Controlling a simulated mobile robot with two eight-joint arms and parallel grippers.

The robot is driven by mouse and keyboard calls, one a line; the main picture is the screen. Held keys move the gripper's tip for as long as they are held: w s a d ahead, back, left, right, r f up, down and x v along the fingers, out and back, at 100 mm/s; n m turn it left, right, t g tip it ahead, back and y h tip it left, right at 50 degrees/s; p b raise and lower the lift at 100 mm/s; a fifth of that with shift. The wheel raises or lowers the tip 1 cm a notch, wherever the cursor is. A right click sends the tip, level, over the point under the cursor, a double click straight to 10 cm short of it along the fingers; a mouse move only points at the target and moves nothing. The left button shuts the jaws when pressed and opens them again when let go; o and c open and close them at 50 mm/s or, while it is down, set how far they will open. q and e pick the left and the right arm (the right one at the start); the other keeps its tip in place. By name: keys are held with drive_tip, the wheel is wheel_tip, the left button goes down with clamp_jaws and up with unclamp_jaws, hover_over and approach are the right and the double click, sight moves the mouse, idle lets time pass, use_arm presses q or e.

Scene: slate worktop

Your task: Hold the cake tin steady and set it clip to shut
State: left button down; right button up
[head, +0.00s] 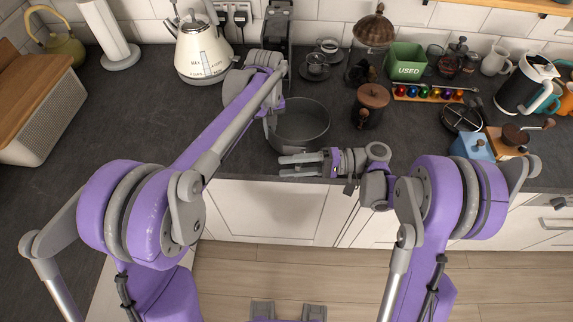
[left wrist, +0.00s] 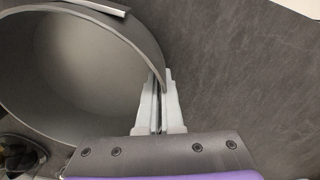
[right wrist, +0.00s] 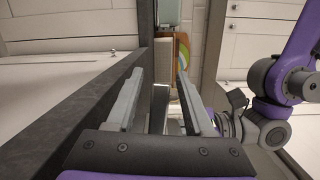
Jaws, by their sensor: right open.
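The cake tin (head: 314,118) is a dark grey, open round tin near the worktop's front edge; its inside also fills the upper left of the left wrist view (left wrist: 75,75). My left gripper (head: 271,122) is at the tin's left side in the head view. In the left wrist view its fingers (left wrist: 157,95) are closed with the tin's wall between them. A pale metal strip (left wrist: 100,6), perhaps the clip, shows on the rim there; its state cannot be told. My right gripper (head: 285,166) is open and empty, in front of the tin at the worktop edge, fingers pointing left.
A lidded brown jar (head: 371,101) stands right of the tin. A cream kettle (head: 201,52), a green USED box (head: 406,61) and a rack of coloured capsules (head: 428,94) stand farther back. White cabinets (head: 265,210) drop below the front edge.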

drive_tip(key=shift+a, duration=0.55)
clamp_jaws()
